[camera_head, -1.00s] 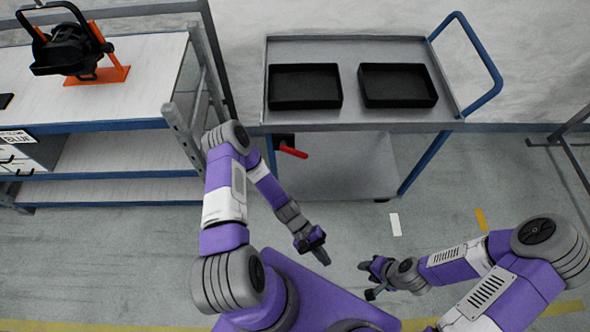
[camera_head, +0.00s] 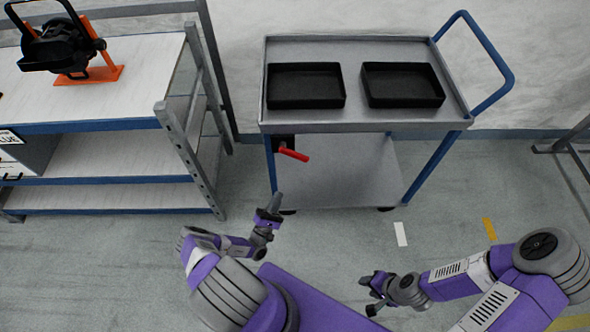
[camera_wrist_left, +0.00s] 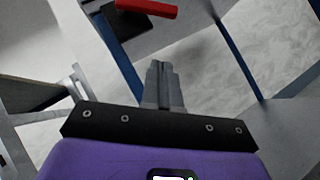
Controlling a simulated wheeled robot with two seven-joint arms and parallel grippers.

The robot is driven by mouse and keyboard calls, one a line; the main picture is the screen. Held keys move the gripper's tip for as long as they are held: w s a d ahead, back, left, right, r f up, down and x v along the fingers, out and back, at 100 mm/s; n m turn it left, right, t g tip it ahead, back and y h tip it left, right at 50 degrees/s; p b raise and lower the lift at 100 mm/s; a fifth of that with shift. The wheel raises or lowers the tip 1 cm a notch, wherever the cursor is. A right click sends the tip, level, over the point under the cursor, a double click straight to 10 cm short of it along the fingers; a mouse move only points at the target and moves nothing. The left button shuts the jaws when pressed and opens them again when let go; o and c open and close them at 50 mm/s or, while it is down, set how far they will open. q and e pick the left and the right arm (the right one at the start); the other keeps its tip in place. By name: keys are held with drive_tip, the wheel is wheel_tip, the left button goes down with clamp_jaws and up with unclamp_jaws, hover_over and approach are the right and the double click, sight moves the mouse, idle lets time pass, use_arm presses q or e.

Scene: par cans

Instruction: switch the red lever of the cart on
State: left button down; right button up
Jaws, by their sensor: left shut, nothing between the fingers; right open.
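The grey cart (camera_head: 300,127) with blue posts stands at the back centre. Its red lever (camera_head: 293,154) sits on a dark mount under the top tray's front left corner and points right, tilted slightly down. In the left wrist view the red lever (camera_wrist_left: 147,8) lies across the top edge, beyond the fingertips. My left gripper (camera_head: 275,198) is shut and empty, below and a little left of the lever, apart from it. Its closed fingers (camera_wrist_left: 160,75) point toward the cart in the left wrist view. My right gripper (camera_head: 368,292) is open and empty, low and right of centre.
Two black trays (camera_head: 306,104) (camera_head: 402,101) stand on the cart's top. A workbench (camera_head: 110,127) with a black lamp (camera_head: 60,45) on an orange stand is at the left. The floor before the cart is clear.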

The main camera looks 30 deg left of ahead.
sight(294, 152)
use_arm(q)
drive_tip(key=s+d+r+x, duration=0.1)
drive_tip(key=d+x, duration=0.1)
drive_tip(key=x, duration=1)
drive_tip(key=shift+w+r, duration=0.3)
drive_tip(key=shift+r, duration=0.3)
use_arm(e)
drive_tip(key=shift+f, duration=0.1)
use_arm(q)
drive_tip(key=shift+d, duration=0.15)
